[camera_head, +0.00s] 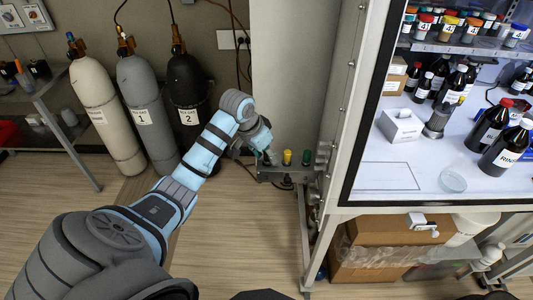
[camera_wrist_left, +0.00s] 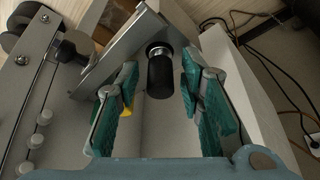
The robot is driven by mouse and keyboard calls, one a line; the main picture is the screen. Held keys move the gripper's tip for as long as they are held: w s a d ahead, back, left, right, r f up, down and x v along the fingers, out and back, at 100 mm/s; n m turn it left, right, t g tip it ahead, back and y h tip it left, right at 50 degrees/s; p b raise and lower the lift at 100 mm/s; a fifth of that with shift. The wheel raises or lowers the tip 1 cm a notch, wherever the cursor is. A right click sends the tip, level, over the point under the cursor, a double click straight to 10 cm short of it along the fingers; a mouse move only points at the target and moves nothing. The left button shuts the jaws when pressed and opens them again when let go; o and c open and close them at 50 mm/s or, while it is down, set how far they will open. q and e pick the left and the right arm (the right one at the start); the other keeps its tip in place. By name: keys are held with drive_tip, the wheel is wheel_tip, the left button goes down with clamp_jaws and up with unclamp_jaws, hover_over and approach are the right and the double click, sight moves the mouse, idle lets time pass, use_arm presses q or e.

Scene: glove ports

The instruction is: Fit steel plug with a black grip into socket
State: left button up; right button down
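In the left wrist view a plug with a black cylindrical grip (camera_wrist_left: 160,78) and a steel collar sits at a grey metal bracket (camera_wrist_left: 112,50). My left gripper (camera_wrist_left: 158,92) is open, its teal fingers on either side of the black grip with visible gaps. In the head view my left gripper (camera_head: 268,157) is at the small rack (camera_head: 275,175) by the column's foot and hides the black grip. A yellow-topped plug (camera_head: 287,157) and a green one (camera_head: 307,157) stand to its right. I cannot make out which fitting is the socket. My right gripper is not in view.
Several gas cylinders (camera_head: 135,105) stand left of the arm. A glazed cabinet frame (camera_head: 345,110) with bottles inside rises at the right. Dark cables (camera_wrist_left: 272,70) run along the floor right of the fingers in the wrist view. Metal knobs (camera_wrist_left: 38,120) line a panel at left.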

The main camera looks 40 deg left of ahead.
use_arm(q)
drive_tip(key=v, duration=1.2)
